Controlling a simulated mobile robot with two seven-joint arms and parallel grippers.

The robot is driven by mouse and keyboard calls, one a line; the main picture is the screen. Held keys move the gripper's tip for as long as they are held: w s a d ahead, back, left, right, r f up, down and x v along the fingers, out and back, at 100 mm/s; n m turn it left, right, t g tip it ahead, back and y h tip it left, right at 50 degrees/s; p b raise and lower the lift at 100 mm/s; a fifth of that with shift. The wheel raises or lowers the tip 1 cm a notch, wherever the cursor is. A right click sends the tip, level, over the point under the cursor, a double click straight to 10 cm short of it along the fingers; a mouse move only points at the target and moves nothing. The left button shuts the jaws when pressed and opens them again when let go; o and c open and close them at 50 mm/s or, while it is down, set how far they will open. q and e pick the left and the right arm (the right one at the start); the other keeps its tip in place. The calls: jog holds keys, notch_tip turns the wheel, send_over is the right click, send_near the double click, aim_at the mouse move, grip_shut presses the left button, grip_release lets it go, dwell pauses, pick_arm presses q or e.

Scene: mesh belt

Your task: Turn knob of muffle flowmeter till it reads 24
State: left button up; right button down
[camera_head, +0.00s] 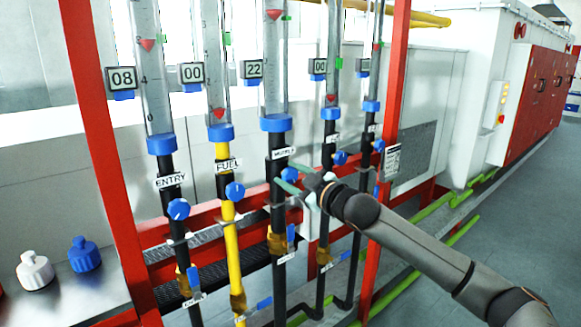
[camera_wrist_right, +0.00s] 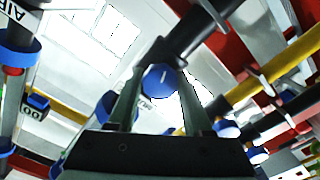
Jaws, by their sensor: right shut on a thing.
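The muffle flowmeter (camera_head: 275,60) is the middle tube of the row, with a blue collar and a black pipe below it. Its small display (camera_head: 253,69) reads 22. Its blue knob (camera_head: 289,174) sits on the pipe just below the label and is partly covered by my gripper. My right gripper (camera_head: 286,175) reaches in from the right and is shut on this knob. In the right wrist view the round blue knob (camera_wrist_right: 160,79), with a pale mark on its face, sits between the two fingers. My left gripper is not in view.
Other flowmeters stand close on both sides: the entry display (camera_head: 122,79) reads 08 and the fuel display (camera_head: 192,73) reads 00. Red frame posts (camera_head: 104,150) flank the row. White and blue bottles (camera_head: 85,254) stand on a bench at lower left.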

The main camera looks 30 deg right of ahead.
jog(key=shift+n+p, duration=0.6)
jog(key=shift+n, duration=0.4)
jog(key=shift+c, duration=1.5)
grip_release()
